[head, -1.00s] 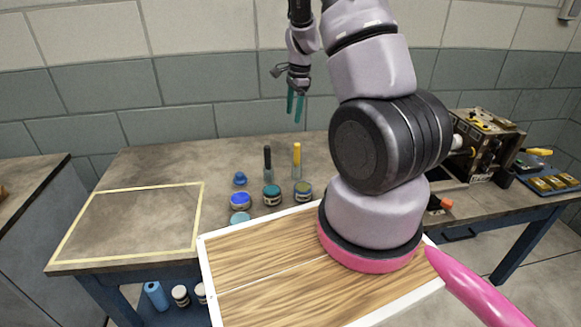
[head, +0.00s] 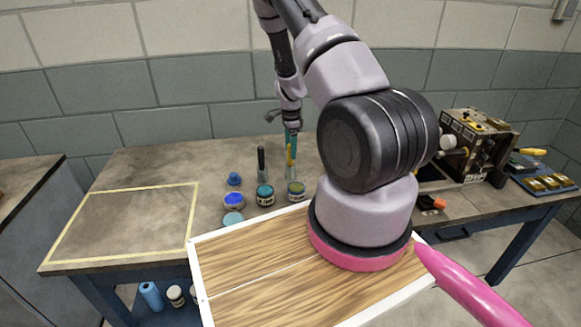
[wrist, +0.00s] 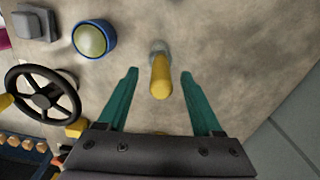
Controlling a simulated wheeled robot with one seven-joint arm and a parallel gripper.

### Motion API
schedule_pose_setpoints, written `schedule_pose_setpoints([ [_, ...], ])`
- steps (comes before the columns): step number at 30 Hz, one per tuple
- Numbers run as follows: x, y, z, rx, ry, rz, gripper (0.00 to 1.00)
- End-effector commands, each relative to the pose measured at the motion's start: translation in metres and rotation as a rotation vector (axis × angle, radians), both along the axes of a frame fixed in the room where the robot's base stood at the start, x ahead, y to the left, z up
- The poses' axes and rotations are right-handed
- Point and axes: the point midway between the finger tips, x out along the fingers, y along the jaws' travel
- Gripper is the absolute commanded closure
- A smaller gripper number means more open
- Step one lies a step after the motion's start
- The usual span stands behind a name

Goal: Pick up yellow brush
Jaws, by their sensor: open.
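The yellow brush (head: 291,157) stands upright at the back of the workbench, behind the jars. In the wrist view its yellow handle (wrist: 161,78) points up toward the camera, with a grey lower part beneath. My gripper (head: 290,146) is over the brush in the head view. In the wrist view my gripper (wrist: 158,72) is open, with one teal finger on each side of the handle and a gap on both sides. The fingers partly hide the brush in the head view.
A black-handled brush (head: 261,163) stands just left of the yellow one. Several paint jars, including a blue one (head: 234,199), stand in front. A taped rectangle (head: 125,222) at left is empty. A machine with a handwheel (wrist: 40,95) is on the right.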

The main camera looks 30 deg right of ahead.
Motion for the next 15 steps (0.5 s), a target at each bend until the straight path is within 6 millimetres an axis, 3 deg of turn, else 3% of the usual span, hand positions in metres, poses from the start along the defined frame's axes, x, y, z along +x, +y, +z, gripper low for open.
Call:
schedule_pose_setpoints([
  [6,0.001,0.0,-0.032,0.0,0.001,0.0,0.33],
  [13,0.001,0.0,-0.035,0.0,-0.001,0.0,0.33],
  [14,0.001,0.0,-0.035,0.0,0.0,0.0,0.41],
  [15,0.001,0.0,-0.035,0.0,0.0,0.0,0.56],
])
